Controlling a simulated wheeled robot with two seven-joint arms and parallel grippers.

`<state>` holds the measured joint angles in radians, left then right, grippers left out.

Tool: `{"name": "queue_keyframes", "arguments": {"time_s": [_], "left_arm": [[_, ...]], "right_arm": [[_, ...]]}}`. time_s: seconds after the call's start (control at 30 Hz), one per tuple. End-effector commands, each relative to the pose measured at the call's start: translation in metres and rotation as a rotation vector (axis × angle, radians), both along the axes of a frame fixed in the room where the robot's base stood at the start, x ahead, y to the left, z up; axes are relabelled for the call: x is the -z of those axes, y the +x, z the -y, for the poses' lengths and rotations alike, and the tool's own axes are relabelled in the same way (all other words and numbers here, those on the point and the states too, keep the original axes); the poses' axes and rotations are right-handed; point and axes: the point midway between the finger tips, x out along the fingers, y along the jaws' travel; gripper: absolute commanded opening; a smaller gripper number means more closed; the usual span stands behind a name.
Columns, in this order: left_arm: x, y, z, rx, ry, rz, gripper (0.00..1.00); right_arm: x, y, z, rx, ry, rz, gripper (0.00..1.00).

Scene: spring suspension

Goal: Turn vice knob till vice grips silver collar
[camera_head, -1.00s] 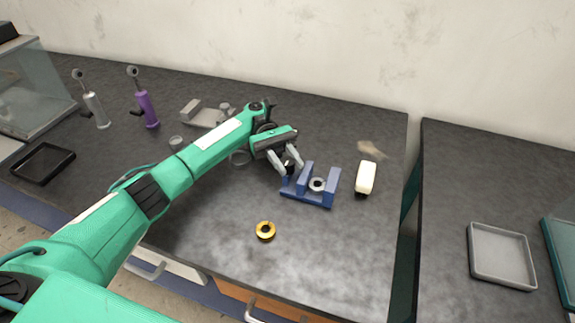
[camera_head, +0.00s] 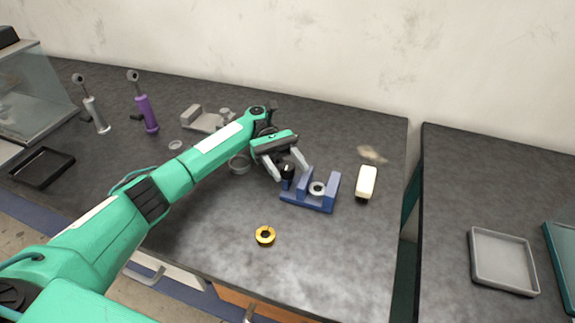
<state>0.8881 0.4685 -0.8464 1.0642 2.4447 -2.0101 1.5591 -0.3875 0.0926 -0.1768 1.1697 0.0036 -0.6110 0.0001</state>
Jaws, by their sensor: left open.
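The blue vice (camera_head: 323,203) stands on the dark table at the centre right. The silver collar (camera_head: 317,188) sits in the vice between its two blue jaws. The black vice knob (camera_head: 287,170) is at the left end of the vice. My left gripper (camera_head: 290,173) is open, with its two grey fingers on either side of the knob. I cannot tell whether the fingers touch the knob. My right gripper is not in view.
A gold ring (camera_head: 265,236) lies in front of the vice. A cream block with a dark end (camera_head: 366,182) is to its right. A grey fixture (camera_head: 205,120), purple shock absorber (camera_head: 146,112) and silver one (camera_head: 96,115) stand behind left.

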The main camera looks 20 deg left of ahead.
Motion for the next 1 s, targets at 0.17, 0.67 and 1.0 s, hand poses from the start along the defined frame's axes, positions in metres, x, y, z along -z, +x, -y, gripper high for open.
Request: {"name": "queue_keyframes", "arguments": {"time_s": [0.17,0.67,1.0], "left_arm": [[-0.007,0.000,0.000,0.000,0.000,0.001,0.53],[-0.119,0.000,0.000,0.001,-0.002,0.005,0.53],[-0.186,0.000,0.000,0.000,-0.001,0.001,0.53]], "right_arm": [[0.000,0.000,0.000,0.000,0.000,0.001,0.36],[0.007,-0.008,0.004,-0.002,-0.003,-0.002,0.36],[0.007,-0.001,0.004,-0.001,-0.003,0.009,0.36]]}}
